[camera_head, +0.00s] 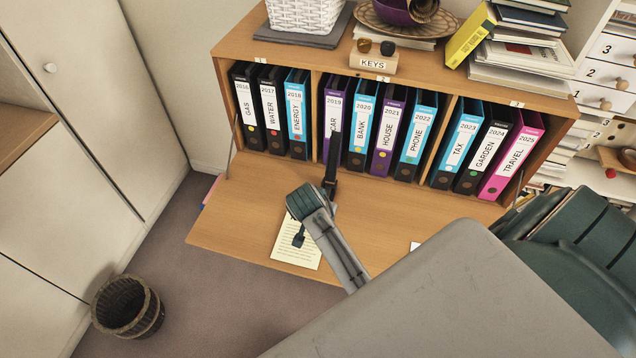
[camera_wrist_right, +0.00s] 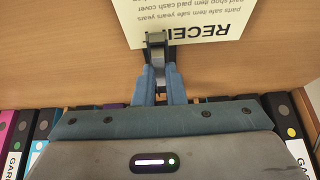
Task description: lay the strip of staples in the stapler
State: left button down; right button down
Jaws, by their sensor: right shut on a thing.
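A black, slim thing that looks like the stapler (camera_head: 332,165), raised arm up, stands on the bureau's lowered flap, between the binders and my right wrist. Its lower part is hidden behind that wrist. My right gripper (camera_head: 299,238) is over the sheet of paper, to the left and in front of the stapler. In the right wrist view, the right gripper (camera_wrist_right: 157,48) is shut on a small grey metallic piece, which looks like the strip of staples (camera_wrist_right: 156,40). I cannot make the strip out in the head view. My left gripper is not in view.
A printed sheet headed RECEIPT (camera_head: 307,257) lies on the wooden flap (camera_head: 240,225). A row of binders (camera_head: 362,125) fills the compartments behind. A small white card (camera_head: 414,246) is partly hidden by my arm. The flap's left part is clear. A basket (camera_head: 128,306) stands on the floor.

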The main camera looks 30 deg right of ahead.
jog(key=shift+f, duration=0.35)
dwell(0.7)
jog(key=c, duration=1.5)
grip_release()
jog(key=o, duration=0.5)
jog(key=shift+o, duration=0.2)
jog(key=shift+r, duration=0.1)
jog(key=p+v, duration=0.8)
